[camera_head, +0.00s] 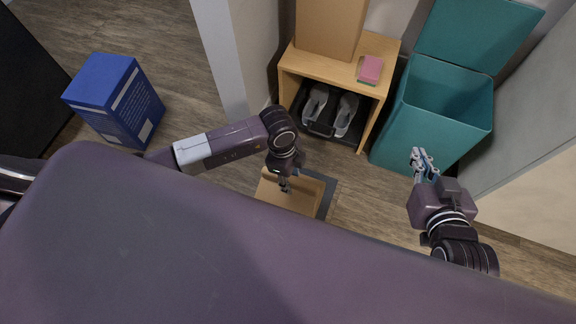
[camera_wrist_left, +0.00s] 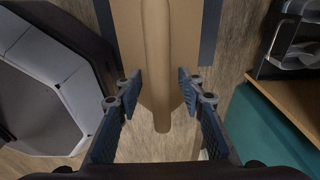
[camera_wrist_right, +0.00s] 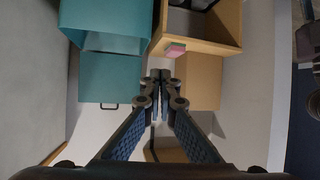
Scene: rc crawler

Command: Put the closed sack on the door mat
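A tan, box-like thing that looks like the sack (camera_head: 307,186) is low in the middle of the head view, partly hidden by my body. It appears to rest on the dark grey door mat (camera_head: 328,192), whose edges show beside it. In the left wrist view, the sack (camera_wrist_left: 190,25) has a long raised ridge, and strips of the mat (camera_wrist_left: 209,40) show on both sides. My left gripper (camera_head: 285,187) is just above the sack. Its fingers (camera_wrist_left: 158,88) are apart on either side of the ridge. My right gripper (camera_wrist_right: 160,82) is empty, fingertips together, near the teal bin.
The open teal bin (camera_head: 420,125) stands at the right. A wooden shelf (camera_head: 378,52) holds grey shoes (camera_head: 345,112) on a black tray, a pink block (camera_head: 370,69) and a brown box (camera_head: 328,28). A blue box (camera_head: 115,98) stands left. Floor around it is clear.

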